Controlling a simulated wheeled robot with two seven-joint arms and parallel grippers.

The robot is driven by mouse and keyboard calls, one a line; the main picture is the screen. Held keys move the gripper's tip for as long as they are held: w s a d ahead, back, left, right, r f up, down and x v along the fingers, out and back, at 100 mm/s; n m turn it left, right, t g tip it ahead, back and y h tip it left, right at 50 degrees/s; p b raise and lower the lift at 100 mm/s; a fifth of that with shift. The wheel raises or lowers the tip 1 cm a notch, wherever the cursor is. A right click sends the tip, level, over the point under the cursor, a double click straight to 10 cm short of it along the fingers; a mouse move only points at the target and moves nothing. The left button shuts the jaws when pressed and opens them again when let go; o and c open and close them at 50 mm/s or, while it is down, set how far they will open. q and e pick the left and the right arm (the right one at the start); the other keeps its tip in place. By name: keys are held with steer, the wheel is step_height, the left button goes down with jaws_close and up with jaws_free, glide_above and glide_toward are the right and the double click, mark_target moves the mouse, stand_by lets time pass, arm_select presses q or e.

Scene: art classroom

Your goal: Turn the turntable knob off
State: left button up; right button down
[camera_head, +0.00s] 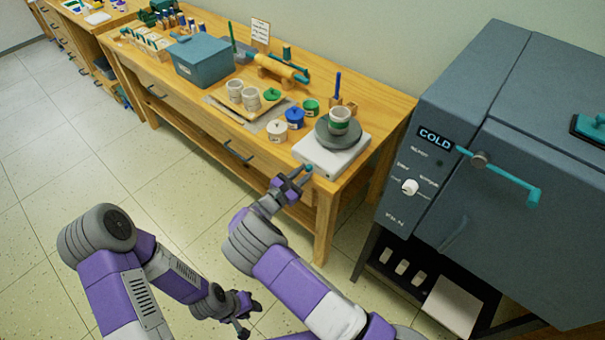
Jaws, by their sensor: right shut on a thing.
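The turntable (351,156) is a white box with a grey disc (326,139) on top, at the near right corner of the wooden workbench. A small teal knob (309,168) is on the turntable's front side. My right gripper (300,174) is at this front side, shut on the knob; its fingers partly hide it. My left gripper (246,318) hangs low over the floor, away from the bench, and its fingers are too small and dark to read.
A grey kiln (480,170) with a "COLD" display and teal handle stands right of the bench (385,106). Several jars, a board (225,100) with pots, a blue bin (202,62) and a rolling pin (282,67) cover the bench left of the turntable. The tiled floor in front is clear.

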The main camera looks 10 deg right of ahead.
steer(key=shift+n+p, duration=0.6)
steer(key=shift+n, duration=2)
steer(key=c, duration=1.2)
jaws_free()
steer(key=shift+a, duration=0.1)
steer(key=p+v, duration=0.1)
steer(key=v, duration=0.6)
steer(key=shift+s+a, duration=0.15)
steer(key=shift+s, duration=0.05)
